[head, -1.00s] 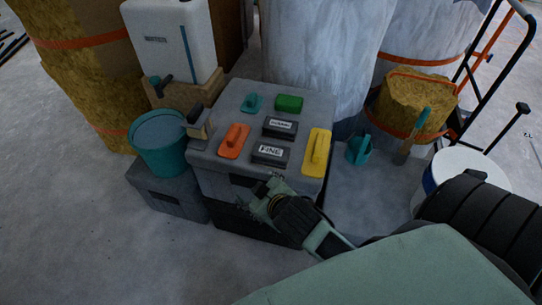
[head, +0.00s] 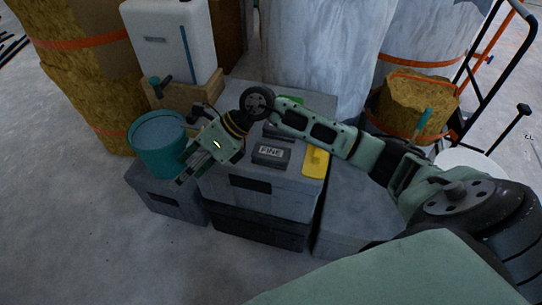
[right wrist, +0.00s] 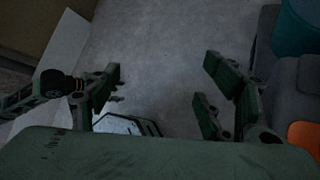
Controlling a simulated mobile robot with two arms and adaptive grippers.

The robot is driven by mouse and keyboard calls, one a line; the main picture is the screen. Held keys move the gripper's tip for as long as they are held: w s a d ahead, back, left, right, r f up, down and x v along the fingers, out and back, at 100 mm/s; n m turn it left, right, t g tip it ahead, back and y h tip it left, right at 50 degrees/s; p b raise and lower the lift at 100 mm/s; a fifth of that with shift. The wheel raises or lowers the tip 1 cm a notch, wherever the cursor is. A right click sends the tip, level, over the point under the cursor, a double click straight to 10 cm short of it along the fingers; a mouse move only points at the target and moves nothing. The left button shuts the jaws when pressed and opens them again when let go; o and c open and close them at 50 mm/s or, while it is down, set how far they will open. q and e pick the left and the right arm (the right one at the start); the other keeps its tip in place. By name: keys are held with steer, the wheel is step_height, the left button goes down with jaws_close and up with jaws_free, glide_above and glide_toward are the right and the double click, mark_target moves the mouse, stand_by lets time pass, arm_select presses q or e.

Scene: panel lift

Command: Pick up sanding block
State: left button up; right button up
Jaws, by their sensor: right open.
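A dark sanding block labelled FINE (head: 270,157) lies on the grey toolbox top (head: 230,188) in the head view, apart from my gripper. A second dark labelled block behind it is mostly hidden by my right arm. My right gripper (head: 187,166) hangs over the left front edge of the toolbox, close to the teal bucket, left of the FINE block. In the right wrist view my right gripper (right wrist: 168,92) is open, with bare floor between its fingers. No sanding block shows between them. My left gripper is not in view.
The teal bucket (head: 158,147) stands on a lower grey case left of the toolbox. A yellow float (head: 315,163) lies right of the FINE block. An orange float (right wrist: 304,136) shows at the right wrist view's edge. Floor in front is clear.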

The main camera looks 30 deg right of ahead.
steer(key=w+d+f+g+h, duration=0.1)
steer(key=d+f+h, duration=0.15)
steer(key=d, duration=0.35)
steer(key=d+f+h, duration=0.1)
steer(key=d+h, duration=0.2)
steer(key=d, duration=0.4)
steer(key=r+g+h, duration=0.1)
steer(key=h, duration=0.3)
glide_above(271, 151)
steer(key=shift+a, duration=0.45)
steer(key=shift+h, duration=0.35)
steer(key=f, duration=0.2)
steer(key=f+b, duration=0.1)
steer(key=f, duration=0.1)
steer(key=d+f, duration=0.1)
steer(key=f, duration=0.2)
steer(key=shift+s, duration=0.1)
steer(key=shift+f, duration=0.3)
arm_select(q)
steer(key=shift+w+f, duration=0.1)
arm_select(e)
steer(key=shift+a, duration=0.1)
steer(key=c, duration=1.3)
